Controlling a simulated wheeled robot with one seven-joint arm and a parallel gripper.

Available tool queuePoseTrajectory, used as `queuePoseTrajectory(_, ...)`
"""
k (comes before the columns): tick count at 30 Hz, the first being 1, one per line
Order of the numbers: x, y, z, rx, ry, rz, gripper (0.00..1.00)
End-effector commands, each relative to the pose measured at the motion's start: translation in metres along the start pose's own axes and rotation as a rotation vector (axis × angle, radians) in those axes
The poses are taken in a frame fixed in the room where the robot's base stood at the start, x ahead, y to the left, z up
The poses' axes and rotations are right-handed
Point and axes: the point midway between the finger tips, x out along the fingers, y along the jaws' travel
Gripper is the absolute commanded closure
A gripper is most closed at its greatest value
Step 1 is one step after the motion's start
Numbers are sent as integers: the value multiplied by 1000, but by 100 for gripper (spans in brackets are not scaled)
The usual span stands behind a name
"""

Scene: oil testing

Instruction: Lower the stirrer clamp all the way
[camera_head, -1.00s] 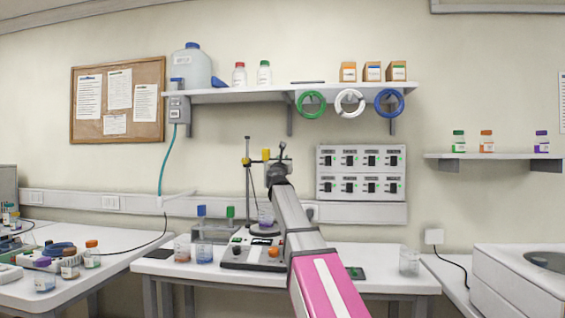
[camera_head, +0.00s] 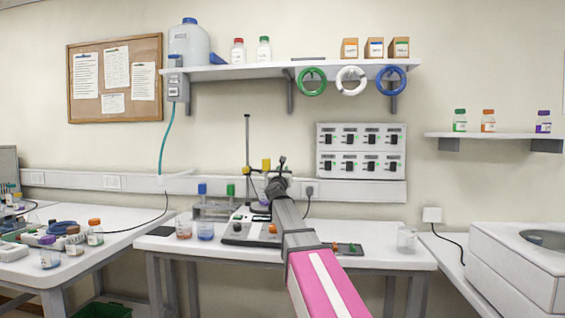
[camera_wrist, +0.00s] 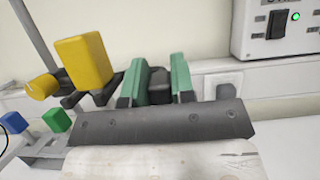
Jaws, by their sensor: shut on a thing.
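The stirrer clamp shows its yellow block (camera_head: 266,165) and yellow knob (camera_head: 248,169) on the upright stand rod (camera_head: 247,140), well below the rod's top. In the wrist view the yellow block (camera_wrist: 84,62) and knob (camera_wrist: 42,86) sit left of my fingers, with the rod (camera_wrist: 33,35) behind. My gripper (camera_wrist: 160,76) has green-padded fingers shut on a dark part of the clamp (camera_wrist: 159,88). In the head view my arm hides part of the hot plate (camera_head: 250,233) and most of what is under the clamp.
A rack with blue and green caps (camera_head: 214,204) stands left of the stand. Beakers (camera_head: 205,230) stand at the table's front left, and an empty beaker (camera_head: 407,238) at the right. A switch panel (camera_head: 360,150) is on the wall behind.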

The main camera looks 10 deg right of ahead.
Motion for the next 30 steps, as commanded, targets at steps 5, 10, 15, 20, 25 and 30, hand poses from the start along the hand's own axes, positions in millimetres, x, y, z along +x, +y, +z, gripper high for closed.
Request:
queuePoseTrajectory(5, -3, 0, -6, 0, 0, 0, 100)
queuePoseTrajectory(10, -3, 0, -7, 1, 2, 1, 100)
queuePoseTrajectory(15, -4, 0, -7, 1, 2, 1, 51)
queuePoseTrajectory(20, -3, 0, -6, 0, 1, 1, 51)
queuePoseTrajectory(25, -5, 0, -5, 0, 0, 1, 51)
queuePoseTrajectory(30, -18, 0, -5, 0, 0, 2, 51)
